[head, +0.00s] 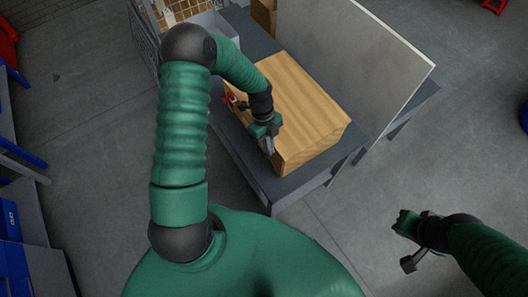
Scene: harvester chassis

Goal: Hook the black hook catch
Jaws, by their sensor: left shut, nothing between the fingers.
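A light wooden box (305,105) sits on a dark grey bench. On its left side is a small red part (230,99) with small dark pieces beside it. They are too small to tell whether one is the black hook catch or whether it is hooked. My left gripper (268,148) is shut and empty at the box's left side, nearer to me than the red part. I cannot tell whether it touches the box. My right gripper (402,240) is over the floor at the lower right, away from the bench; its jaw state is unclear.
The dark bench top (262,185) has a bare strip at its near left edge. A tall grey panel (355,60) stands behind the box on the right. A wire rack (180,8) is at the top. Blue cabinets (15,225) stand far left. Open concrete floor surrounds the bench.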

